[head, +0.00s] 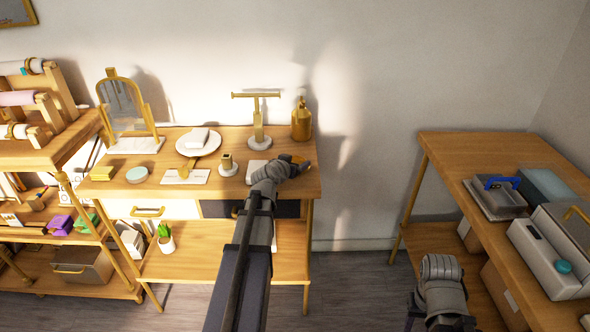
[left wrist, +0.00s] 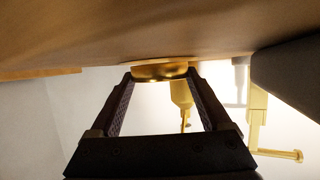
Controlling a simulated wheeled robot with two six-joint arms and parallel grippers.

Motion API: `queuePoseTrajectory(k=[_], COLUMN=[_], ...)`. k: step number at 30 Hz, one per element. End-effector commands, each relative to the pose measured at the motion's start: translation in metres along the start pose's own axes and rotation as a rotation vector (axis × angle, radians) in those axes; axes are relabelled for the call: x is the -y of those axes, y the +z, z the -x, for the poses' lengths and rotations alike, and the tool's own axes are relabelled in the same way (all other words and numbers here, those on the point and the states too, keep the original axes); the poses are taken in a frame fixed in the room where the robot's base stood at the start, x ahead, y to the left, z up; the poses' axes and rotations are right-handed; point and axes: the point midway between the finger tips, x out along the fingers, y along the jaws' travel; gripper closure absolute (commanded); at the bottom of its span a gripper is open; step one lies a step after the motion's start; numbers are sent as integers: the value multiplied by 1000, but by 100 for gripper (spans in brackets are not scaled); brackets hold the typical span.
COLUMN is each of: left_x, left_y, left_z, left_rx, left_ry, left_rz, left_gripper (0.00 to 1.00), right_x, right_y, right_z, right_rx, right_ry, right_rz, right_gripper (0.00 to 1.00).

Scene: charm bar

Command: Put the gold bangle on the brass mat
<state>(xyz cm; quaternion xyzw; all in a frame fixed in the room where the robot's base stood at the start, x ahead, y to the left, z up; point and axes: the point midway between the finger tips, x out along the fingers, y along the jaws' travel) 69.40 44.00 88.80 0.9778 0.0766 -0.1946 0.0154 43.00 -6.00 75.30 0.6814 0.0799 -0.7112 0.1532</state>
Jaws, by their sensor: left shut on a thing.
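My left gripper (head: 296,163) is over the right end of the wooden table (head: 225,142). In the left wrist view, which is upside down, my left gripper (left wrist: 160,78) is shut on the gold bangle (left wrist: 160,72), held at its fingertips close to the tabletop. Whether the bangle touches the table I cannot tell. In the head view the bangle is mostly hidden by the gripper. I cannot make out the brass mat for sure; a flat yellow-gold square (head: 102,173) lies at the table's left end. My right gripper does not show, only its arm.
A gold T-shaped stand (head: 257,122) and a brass bottle (head: 301,120) stand behind my left gripper. A white plate (head: 198,142), a mirror (head: 125,105), a small gold-topped holder (head: 227,164) and a pale round dish (head: 137,174) stand further left. Another table (head: 455,150) is at right.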

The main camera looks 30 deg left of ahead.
Motion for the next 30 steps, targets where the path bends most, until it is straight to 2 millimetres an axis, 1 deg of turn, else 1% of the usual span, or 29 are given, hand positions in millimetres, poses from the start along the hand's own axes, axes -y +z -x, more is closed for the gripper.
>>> queuePoseTrajectory(k=[1, 7, 12, 13, 17, 25, 30], left_x=[0, 0, 0, 0, 0, 0, -1], left_y=[4, 1, 6, 4, 4, 4, 0], left_z=[-2, -1, -2, -2, -2, -2, 2], left_rx=[0, 0, 0, 0, 0, 0, 0], left_ry=[0, 0, 0, 0, 0, 0, 0], left_rz=[0, 0, 0, 0, 0, 0, 0], left_gripper=[73, 73, 73, 16, 1, 0, 0], right_x=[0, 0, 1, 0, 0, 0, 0], right_y=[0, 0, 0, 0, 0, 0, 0], right_z=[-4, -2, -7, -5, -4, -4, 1], right_rx=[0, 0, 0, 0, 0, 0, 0], right_ry=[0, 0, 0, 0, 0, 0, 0], right_rz=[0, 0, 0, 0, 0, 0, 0], right_gripper=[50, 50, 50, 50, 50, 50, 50])
